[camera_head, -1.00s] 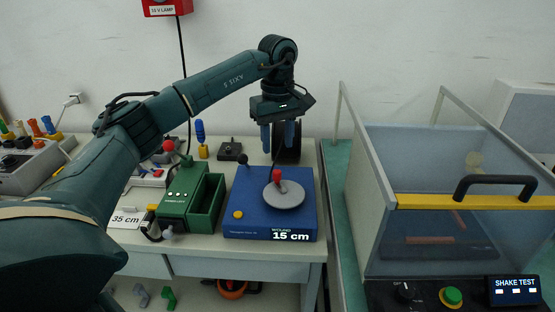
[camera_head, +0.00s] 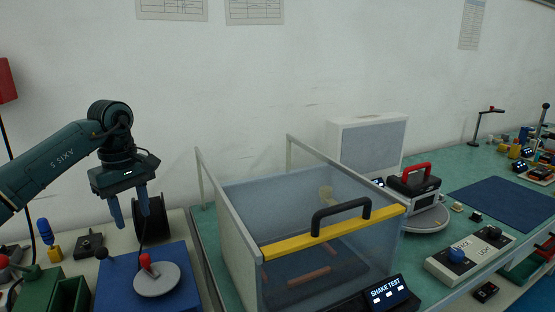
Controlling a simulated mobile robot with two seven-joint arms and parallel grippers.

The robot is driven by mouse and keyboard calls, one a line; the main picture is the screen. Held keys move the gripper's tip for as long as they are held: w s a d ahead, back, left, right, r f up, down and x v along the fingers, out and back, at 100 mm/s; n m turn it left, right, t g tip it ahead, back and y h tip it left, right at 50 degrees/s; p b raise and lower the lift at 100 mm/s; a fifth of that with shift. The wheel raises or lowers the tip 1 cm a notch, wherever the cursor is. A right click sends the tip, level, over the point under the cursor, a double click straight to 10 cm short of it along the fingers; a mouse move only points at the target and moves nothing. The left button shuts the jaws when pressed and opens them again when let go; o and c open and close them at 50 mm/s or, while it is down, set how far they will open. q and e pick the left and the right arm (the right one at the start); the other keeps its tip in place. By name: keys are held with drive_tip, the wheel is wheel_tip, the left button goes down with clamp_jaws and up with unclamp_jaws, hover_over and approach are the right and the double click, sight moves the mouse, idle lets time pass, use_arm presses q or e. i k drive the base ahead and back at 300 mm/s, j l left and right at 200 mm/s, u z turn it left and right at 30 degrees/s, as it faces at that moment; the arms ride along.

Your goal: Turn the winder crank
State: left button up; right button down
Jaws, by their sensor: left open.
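The winder is a blue box (camera_head: 112,284) at the lower left, cut off by the bottom edge. A black spool (camera_head: 156,222) stands behind the box. My left gripper (camera_head: 131,220) points down above the back of the box, open and empty, its fingers apart from the red knob. One finger overlaps the spool in the picture. My right gripper is out of view.
A clear shake-test box (camera_head: 232,232) with a yellow bar and black handle stands right of the winder. Green bins (camera_head: 70,292) are on its left. A device with a red handle (camera_head: 415,173), a two-button panel (camera_head: 470,256) and a blue mat (camera_head: 508,203) lie farther right.

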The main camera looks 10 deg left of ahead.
sight(155, 279)
drive_tip(key=k, duration=0.95)
